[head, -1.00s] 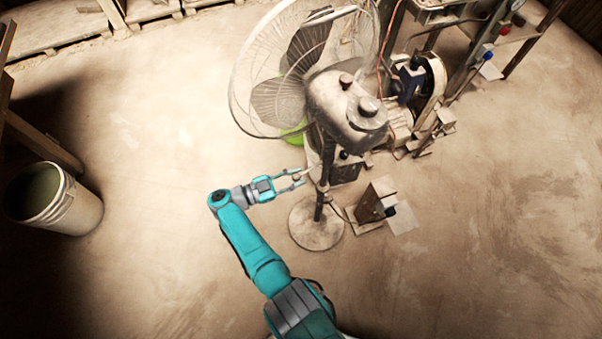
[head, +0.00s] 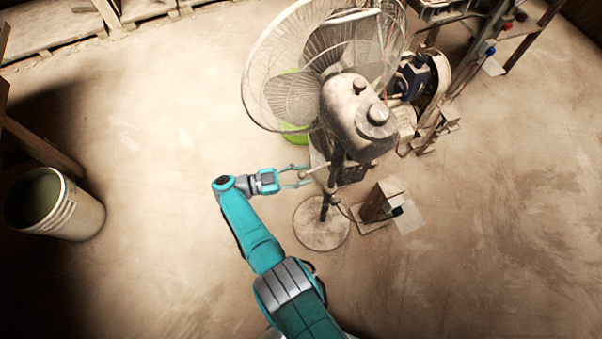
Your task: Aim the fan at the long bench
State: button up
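The pedestal fan stands right of the picture's middle, its round base (head: 321,236) on the floor. Its grey motor housing (head: 350,108) is nearest me, and its wire cage (head: 262,62) faces away, toward the top and slightly left. My gripper (head: 306,177) is left of the fan's pole, below the housing. Its two fingers are apart, with a small pale knob on the fan's pole at or between their tips; I cannot tell whether they touch it. I cannot tell for sure which thing is the long bench.
A bucket (head: 78,212) stands at the left beside wooden legs (head: 42,150). Pallets (head: 55,38) lie at the top left. A machine with a wheel (head: 436,78) is behind the fan to the right. A small box (head: 377,203) sits right of the base. The floor in front is clear.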

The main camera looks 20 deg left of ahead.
jog(key=shift+o, duration=0.6)
jog(key=shift+r, duration=0.1)
jog(key=shift+r, duration=4.9)
jog(key=shift+s, duration=0.1)
